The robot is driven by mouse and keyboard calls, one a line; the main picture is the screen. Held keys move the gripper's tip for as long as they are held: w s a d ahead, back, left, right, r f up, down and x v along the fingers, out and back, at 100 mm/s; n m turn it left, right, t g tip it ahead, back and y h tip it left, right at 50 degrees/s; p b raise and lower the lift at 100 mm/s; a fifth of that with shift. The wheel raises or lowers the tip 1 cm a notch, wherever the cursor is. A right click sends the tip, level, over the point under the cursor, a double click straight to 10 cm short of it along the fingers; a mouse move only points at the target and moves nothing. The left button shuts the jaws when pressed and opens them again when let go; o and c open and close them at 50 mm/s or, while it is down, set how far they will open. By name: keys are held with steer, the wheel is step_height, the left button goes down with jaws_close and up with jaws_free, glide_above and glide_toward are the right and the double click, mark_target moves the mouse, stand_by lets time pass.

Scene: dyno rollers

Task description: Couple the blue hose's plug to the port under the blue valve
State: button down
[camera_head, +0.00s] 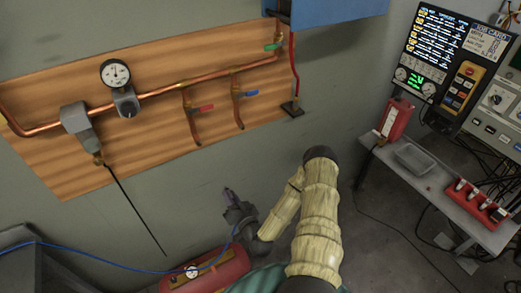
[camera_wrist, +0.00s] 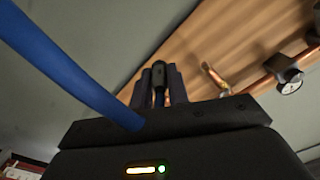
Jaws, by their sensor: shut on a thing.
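My gripper (camera_head: 232,205) is raised in front of the grey wall, below and apart from the copper pipework. It is shut on the dark plug of the blue hose, seen between the fingers (camera_wrist: 159,82) in the wrist view. The blue hose (camera_head: 120,249) runs from the left edge to my gripper, and it crosses the left of the wrist view (camera_wrist: 65,70). The blue valve handle (camera_head: 252,93) sits on a copper drop pipe whose lower open end, the port (camera_head: 241,126), points down. The port's details are too small to tell.
A neighbouring drop pipe has a red valve handle (camera_head: 207,107). A gauge (camera_head: 115,73) and a grey fitting with a thin black rod (camera_head: 135,210) are further left. A red tank (camera_head: 207,273) lies below my gripper. A side table (camera_head: 440,187) stands right. The wall between gripper and port is clear.

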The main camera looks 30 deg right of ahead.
steer(key=w+d+r+n, duration=0.4)
steer(key=d+r+n, duration=0.2)
steer(key=d+r, duration=0.7)
steer(key=shift+d+r+n+b, duration=0.3)
steer(key=shift+d+r+b, duration=0.05)
steer(key=shift+d+b, duration=0.1)
steer(key=w+p, duration=0.1)
steer(key=w, duration=0.5)
steer(key=shift+w+p, duration=0.2)
steer(key=shift+p, duration=0.2)
steer(key=shift+a, duration=0.1)
steer(key=shift+s+m, duration=0.1)
steer(key=shift+m, duration=0.3)
steer(key=shift+w+b, duration=0.95)
steer(key=shift+b, duration=0.3)
stand_by(1.5)
